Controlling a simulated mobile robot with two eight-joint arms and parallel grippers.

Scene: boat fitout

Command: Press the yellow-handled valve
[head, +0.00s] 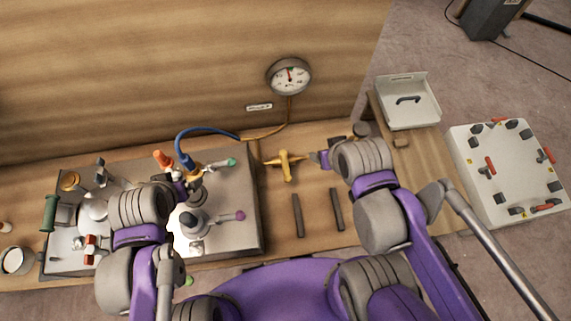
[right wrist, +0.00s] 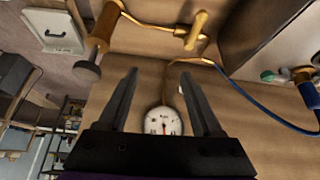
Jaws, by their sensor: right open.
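The yellow-handled valve (head: 285,165) lies on the wooden bench, on a brass pipe right of the grey metal block. It also shows at the top of the right wrist view (right wrist: 197,30). My right gripper (head: 318,158) is just right of the valve in the head view, apart from it. Its two fingers (right wrist: 162,100) are spread and empty. My left gripper (head: 178,183) is over the grey metal block, near the blue hose's end and an orange-tipped handle. Its fingers are too small and overlapped to read.
A pressure gauge (head: 289,77) is on the wooden wall behind. Two dark bars (head: 298,215) lie on the bench in front of the valve. A blue hose (head: 205,131) arches over the metal block (head: 240,190). A white tray (head: 408,112) and a white panel (head: 480,150) are at the right.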

